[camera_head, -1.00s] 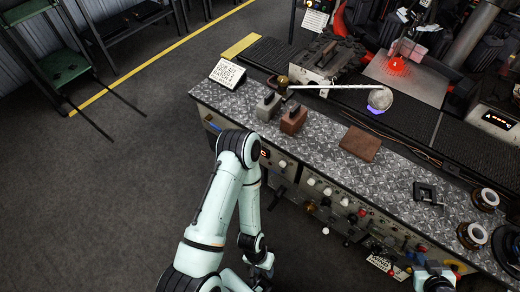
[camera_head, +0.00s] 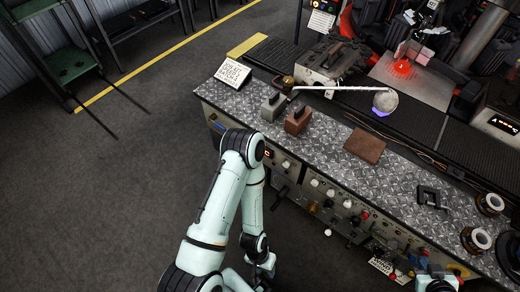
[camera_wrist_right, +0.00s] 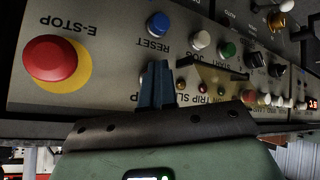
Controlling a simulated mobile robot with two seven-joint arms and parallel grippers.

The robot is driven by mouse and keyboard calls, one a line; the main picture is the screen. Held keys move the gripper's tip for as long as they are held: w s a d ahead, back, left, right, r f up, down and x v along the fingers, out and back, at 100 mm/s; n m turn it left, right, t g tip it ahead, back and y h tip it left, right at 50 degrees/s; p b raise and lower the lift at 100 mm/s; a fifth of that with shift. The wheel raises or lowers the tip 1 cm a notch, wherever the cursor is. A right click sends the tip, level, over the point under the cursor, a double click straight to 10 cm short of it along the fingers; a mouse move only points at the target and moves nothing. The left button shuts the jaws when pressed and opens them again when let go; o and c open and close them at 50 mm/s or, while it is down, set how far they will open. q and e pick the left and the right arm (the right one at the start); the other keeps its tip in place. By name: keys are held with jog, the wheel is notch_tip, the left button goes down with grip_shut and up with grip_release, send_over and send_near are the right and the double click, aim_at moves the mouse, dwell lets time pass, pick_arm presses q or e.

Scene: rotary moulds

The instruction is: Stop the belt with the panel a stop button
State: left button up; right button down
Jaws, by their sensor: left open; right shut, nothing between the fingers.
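In the right wrist view, a control panel (camera_wrist_right: 110,65) with upside-down lettering fills the top. A large red mushroom button (camera_wrist_right: 52,58) on a yellow ring, labelled E-STOP, is at its left. A blue button (camera_wrist_right: 158,24) labelled RESET is near the middle. My right gripper (camera_wrist_right: 157,68) is shut and empty below the blue button, to the right of the red one; its fingers hide part of a label. Contact with the panel cannot be told. In the head view, my left gripper (camera_head: 265,262) is open beside the bench. The dark belt (camera_head: 272,52) runs behind the bench top.
White buttons (camera_wrist_right: 200,40), a green button (camera_wrist_right: 228,50) and black knobs (camera_wrist_right: 256,59) crowd the panel. The patterned bench top (camera_head: 330,150) carries a brown plate (camera_head: 365,146), blocks and round moulds. Open floor (camera_head: 120,200) lies at the left.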

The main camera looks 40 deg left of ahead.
jog(key=shift+w+r, duration=0.1)
jog(key=shift+w, duration=0.1)
pick_arm(q)
jog(key=shift+r, duration=0.1)
pick_arm(e)
jog(key=shift+w, duration=0.25)
jog(key=shift+r, duration=0.15)
dwell(0.5)
pick_arm(q)
jog(key=shift+f, duration=0.2)
pick_arm(e)
jog(key=shift+s, duration=0.1)
pick_arm(q)
jog(key=shift+s+f+b, duration=0.3)
jog(key=shift+f+b, duration=0.25)
jog(key=shift+f, duration=0.05)
jog(key=shift+s+f+b, duration=0.3)
jog(key=shift+f+b, duration=0.2)
jog(key=shift+f, duration=0.05)
pick_arm(e)
jog(key=s, duration=0.6)
jog(key=shift+d+f, duration=0.2)
jog(key=shift+s+f, duration=0.1)
